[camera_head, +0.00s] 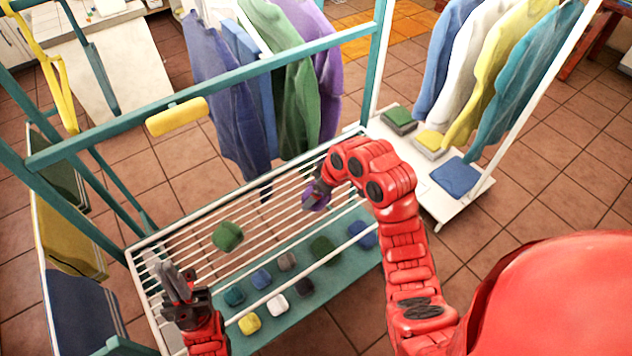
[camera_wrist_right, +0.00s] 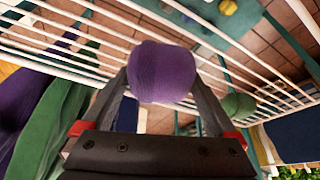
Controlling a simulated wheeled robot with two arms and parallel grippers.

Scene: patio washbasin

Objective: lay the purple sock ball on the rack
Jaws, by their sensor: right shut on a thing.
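The purple sock ball (camera_wrist_right: 162,72) is between the fingers of my right gripper (camera_wrist_right: 162,88), which is shut on it. In the head view the purple ball (camera_head: 314,198) shows partly, with my right gripper (camera_head: 320,190) over the far right part of the rack. The rack (camera_head: 200,213) has white bars in a teal frame. The ball is close to the bars; I cannot tell whether it touches them. A green sock ball (camera_head: 228,236) sits on the bars left of it. My left gripper (camera_head: 172,268) is open and empty over the rack's near left end.
A teal shelf (camera_head: 325,285) under the bars carries several sock balls. A teal rail with a yellow roll (camera_head: 177,116) crosses above the rack. Hanging shirts (camera_head: 235,90) are behind it. A white stand (camera_head: 400,150) with folded cloths is at right. Bars around the green ball are bare.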

